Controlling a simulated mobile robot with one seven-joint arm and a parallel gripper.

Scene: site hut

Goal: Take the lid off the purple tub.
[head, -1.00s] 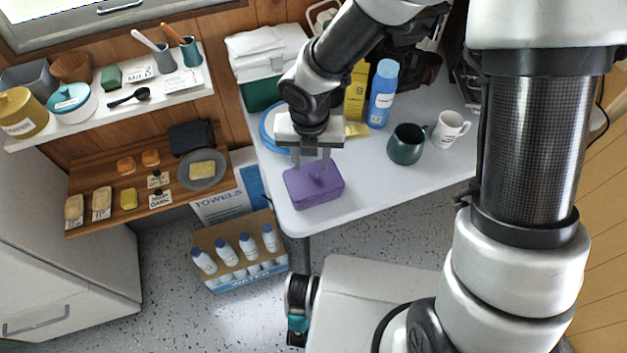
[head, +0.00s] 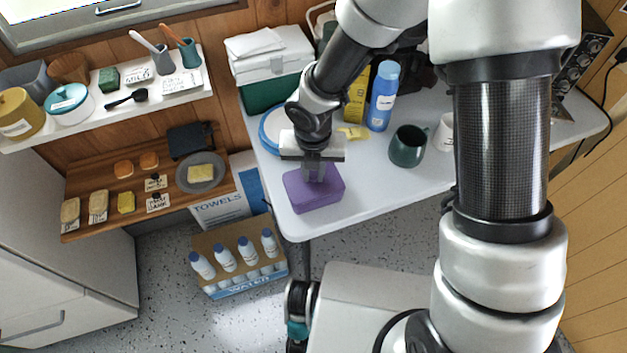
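The purple tub (head: 314,198) stands near the front left corner of the white table. Its purple lid (head: 296,182) is on it, and I see no clear gap between lid and tub. My gripper (head: 314,179) points straight down over the middle of the lid. Its fingers are close together where the lid's knob is, and they hide the knob. It looks shut on the lid by that knob.
A blue-rimmed plate (head: 268,131) lies behind the tub. A blue bottle (head: 382,97), a yellow box (head: 356,98), a yellow sponge (head: 352,132), a dark green mug (head: 407,146) and a white mug (head: 444,132) stand to the right. The table's front right is clear.

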